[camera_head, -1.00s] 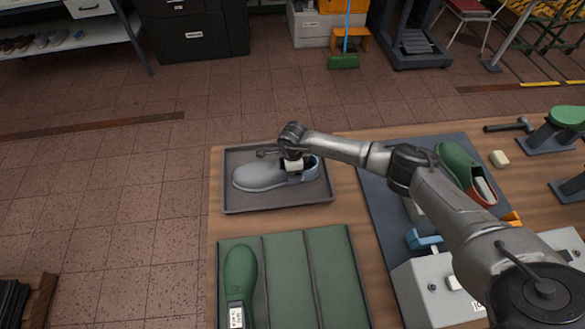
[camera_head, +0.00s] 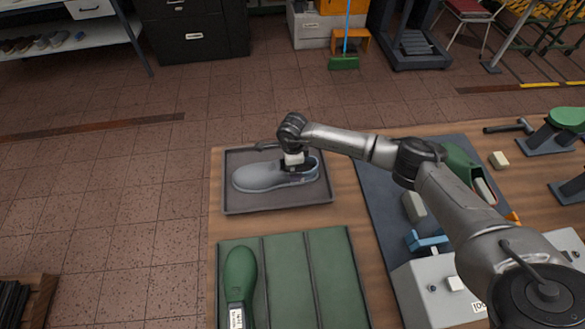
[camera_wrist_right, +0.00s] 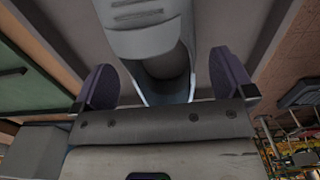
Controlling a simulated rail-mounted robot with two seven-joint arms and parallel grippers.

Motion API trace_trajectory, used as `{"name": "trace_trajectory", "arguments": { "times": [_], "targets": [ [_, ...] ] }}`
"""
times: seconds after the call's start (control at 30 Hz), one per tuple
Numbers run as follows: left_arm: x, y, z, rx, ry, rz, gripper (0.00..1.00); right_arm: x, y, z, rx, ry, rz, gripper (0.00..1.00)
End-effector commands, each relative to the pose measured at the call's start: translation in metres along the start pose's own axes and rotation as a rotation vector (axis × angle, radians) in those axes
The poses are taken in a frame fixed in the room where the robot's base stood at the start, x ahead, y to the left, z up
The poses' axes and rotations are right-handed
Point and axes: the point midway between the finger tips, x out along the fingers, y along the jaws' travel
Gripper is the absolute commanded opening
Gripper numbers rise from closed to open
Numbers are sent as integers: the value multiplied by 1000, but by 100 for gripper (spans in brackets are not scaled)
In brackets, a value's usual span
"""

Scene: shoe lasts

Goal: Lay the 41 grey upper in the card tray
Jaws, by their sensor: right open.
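The grey upper (camera_head: 258,178) lies in the card tray (camera_head: 232,206), its toe to the left and its heel to the right. My right gripper (camera_head: 296,171) is over the heel end of the upper. In the right wrist view, the right gripper (camera_wrist_right: 172,84) is open, with one dark finger pad on each side of the grey upper (camera_wrist_right: 150,30) and a gap to it. The tray floor shows around the upper. The fingertips are partly hidden by the wrist in the head view. My left gripper is not in view.
To the right are a dark mat (camera_head: 372,190) with a green-and-red shoe (camera_head: 462,165), a blue clamp (camera_head: 426,241) and a grey box (camera_head: 425,290). A hammer (camera_head: 508,127) lies at the back right.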

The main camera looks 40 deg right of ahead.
Motion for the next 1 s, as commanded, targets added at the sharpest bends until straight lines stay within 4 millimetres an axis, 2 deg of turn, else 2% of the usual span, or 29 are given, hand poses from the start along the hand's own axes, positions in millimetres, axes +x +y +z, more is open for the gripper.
{"name": "trace_trajectory", "arguments": {
  "times": [0.03,0.2,0.5,0.7,1.0],
  "targets": [
    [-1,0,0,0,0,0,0,-13,-1,0,-2,-1,-4,100],
    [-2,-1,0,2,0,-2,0,-46,-1,0,-2,-1,-3,100],
    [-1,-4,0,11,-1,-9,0,-87,0,0,-1,-1,-1,100],
    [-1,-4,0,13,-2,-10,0,-98,0,0,0,0,0,100],
    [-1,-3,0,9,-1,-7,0,-99,0,0,0,0,0,100]
  ]
}}
